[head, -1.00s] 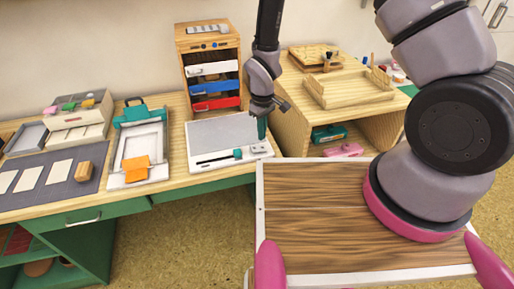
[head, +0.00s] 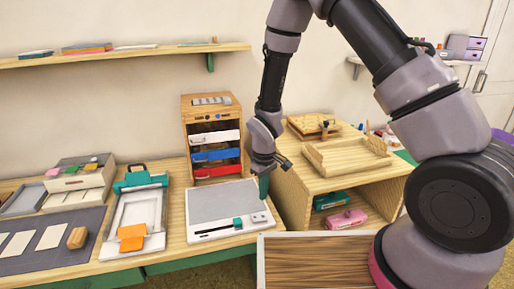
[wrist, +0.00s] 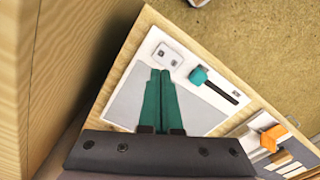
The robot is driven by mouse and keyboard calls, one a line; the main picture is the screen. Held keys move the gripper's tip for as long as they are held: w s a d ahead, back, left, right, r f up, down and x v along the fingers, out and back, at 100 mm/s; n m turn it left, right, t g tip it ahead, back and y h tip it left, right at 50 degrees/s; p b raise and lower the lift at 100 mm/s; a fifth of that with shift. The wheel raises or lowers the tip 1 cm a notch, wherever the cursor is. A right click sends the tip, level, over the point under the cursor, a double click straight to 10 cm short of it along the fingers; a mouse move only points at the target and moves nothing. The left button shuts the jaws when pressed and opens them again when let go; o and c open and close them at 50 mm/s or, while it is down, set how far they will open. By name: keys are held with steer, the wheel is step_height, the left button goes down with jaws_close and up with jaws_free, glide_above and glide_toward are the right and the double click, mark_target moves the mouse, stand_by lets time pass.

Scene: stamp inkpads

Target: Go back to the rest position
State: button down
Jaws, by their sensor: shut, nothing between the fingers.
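My gripper (head: 264,187) hangs over the right rear corner of a white board with a grey panel (head: 218,203) on the wooden bench. Its two teal fingers (wrist: 160,74) lie side by side in the wrist view, closed together with nothing between them. In that view they cover part of the board's grey panel (wrist: 192,112). The board also carries a teal slider knob (head: 238,223) on a black slot and a small white block (head: 259,217). The gap between fingertips and board cannot be judged exactly.
A wooden drawer cabinet (head: 206,100) stands just behind left of my gripper. A wooden stand with trays (head: 345,157) is close on the right. A white clamp board with an orange piece (head: 132,238) lies to the left. A wall shelf (head: 120,54) runs above the bench.

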steer(key=w+d+r+m+t+y, duration=0.1)
steer(key=d+r+m+t, duration=0.15)
steer(key=d+r, duration=0.75)
steer(key=w+d+r+m+t+y, duration=0.15)
steer(key=r+m, duration=0.25)
steer(key=r, duration=1.3)
steer(key=s+d+r+m+t, duration=0.1)
steer(key=s+d+r+m, duration=0.2)
steer(key=s+d+r, duration=0.2)
steer(key=s+d+r+m+t, duration=0.2)
steer(key=s+d+r, duration=0.4)
steer(key=s+r, duration=0.4)
steer(key=shift+r+m, duration=0.85)
steer(key=shift+h, duration=0.25)
